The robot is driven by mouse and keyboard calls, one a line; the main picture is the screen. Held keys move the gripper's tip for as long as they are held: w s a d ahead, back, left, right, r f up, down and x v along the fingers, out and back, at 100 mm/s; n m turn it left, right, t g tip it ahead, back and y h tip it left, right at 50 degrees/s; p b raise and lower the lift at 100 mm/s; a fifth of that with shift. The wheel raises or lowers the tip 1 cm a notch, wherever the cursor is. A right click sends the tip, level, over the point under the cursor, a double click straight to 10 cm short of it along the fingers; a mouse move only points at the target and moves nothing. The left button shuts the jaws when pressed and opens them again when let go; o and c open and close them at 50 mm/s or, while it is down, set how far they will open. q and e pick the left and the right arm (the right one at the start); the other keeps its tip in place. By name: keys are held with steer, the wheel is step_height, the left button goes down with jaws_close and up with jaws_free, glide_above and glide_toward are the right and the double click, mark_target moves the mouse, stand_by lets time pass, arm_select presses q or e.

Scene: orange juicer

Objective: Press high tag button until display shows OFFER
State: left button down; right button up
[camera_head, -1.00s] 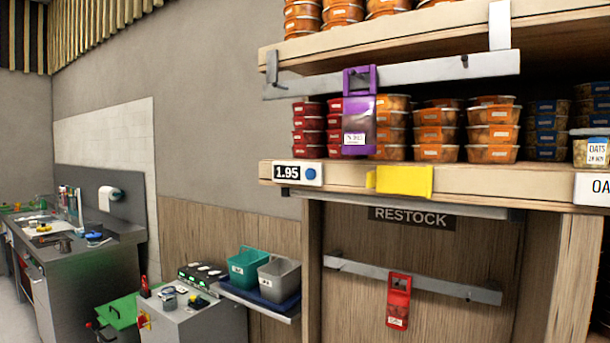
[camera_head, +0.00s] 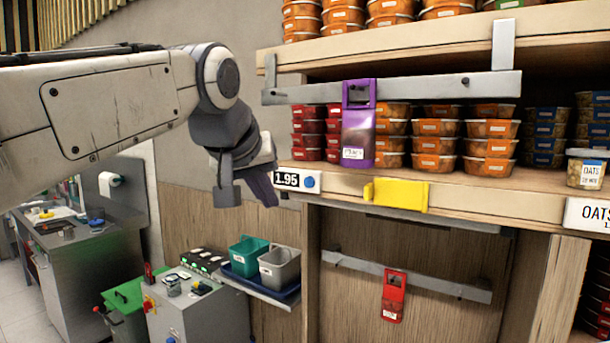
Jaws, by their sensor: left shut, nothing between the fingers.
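My left gripper (camera_head: 272,199) is shut and empty. It has come in from the left and points right and down, its tips just left of and slightly below the tag in the picture. It covers the tag's left edge, and I cannot tell whether it touches. The blue button shows clear of the fingers. My right gripper is not in view.
A yellow holder (camera_head: 400,194) is on the shelf edge right of the tag. Stacked tubs (camera_head: 437,140) fill the shelf. Grey and teal bins (camera_head: 280,266) stand lower left.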

mark_target(309, 182)
arm_select(q)
steer(key=shift+w+a+r, duration=0.15)
steer(key=shift+a+r, duration=0.05)
steer(key=shift+r, duration=0.3)
steer(key=shift+w+d+p, duration=0.75)
steer(key=shift+w+d, duration=0.15)
steer(key=shift+w, duration=0.3)
steer(key=shift+w+d+p, duration=0.8)
steer(key=shift+w+d, duration=0.05)
steer(key=shift+w, duration=0.3)
steer(key=shift+w+d+p, duration=0.75)
steer(key=shift+w+d, duration=0.15)
steer(key=shift+w, duration=0.3)
steer(key=shift+w+d+p, duration=0.25)
steer(key=shift+w+p, duration=0.05)
steer(key=shift+w, duration=0.05)
